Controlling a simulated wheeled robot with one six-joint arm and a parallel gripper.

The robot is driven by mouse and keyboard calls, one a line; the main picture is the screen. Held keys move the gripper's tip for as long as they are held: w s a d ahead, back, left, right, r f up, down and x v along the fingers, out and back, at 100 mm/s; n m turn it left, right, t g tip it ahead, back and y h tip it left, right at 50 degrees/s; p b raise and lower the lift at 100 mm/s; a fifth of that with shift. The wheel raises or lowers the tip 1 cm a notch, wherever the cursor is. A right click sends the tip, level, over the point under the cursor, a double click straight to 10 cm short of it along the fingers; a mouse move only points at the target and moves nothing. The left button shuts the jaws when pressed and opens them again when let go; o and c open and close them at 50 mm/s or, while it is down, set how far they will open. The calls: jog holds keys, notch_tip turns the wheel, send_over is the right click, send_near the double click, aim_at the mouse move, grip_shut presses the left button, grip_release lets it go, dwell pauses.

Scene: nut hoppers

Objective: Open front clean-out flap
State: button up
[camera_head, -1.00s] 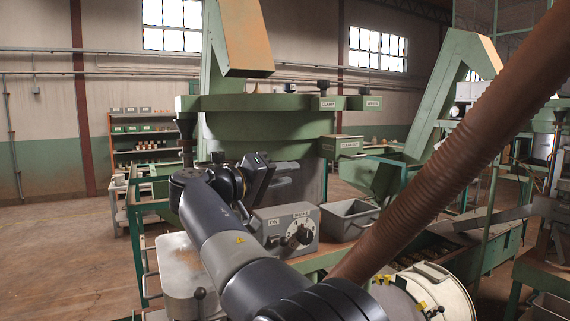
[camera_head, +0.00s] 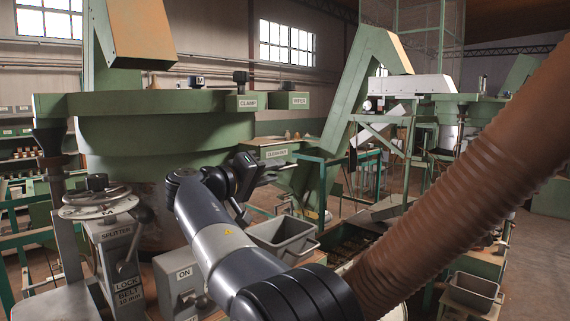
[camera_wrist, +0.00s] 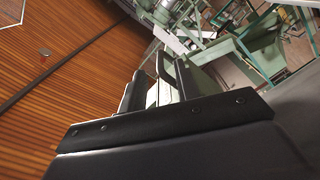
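A white label reading CLEAN-OUT (camera_head: 277,153) is on the front of a green box-like part (camera_head: 262,145) to the right of the large round green hopper (camera_head: 150,130). I cannot make out the flap's own edges or handle, or whether it is open. My gripper (camera_head: 280,170) is in front of the hopper's right side, just below the label in the picture. I cannot tell its distance from the label. In the wrist view my gripper (camera_wrist: 160,80) has its dark fingers apart, with nothing held between them.
A grey bin (camera_head: 284,238) stands below my gripper. A thick brown hose (camera_head: 450,190) crosses the right side. CLAMP (camera_head: 247,102) labels a rim box.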

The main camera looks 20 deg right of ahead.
aim_at(286, 168)
jog(key=p+x, duration=0.1)
jog(key=x, duration=0.4)
jog(key=shift+r, duration=0.1)
grip_shut()
dwell(0.4)
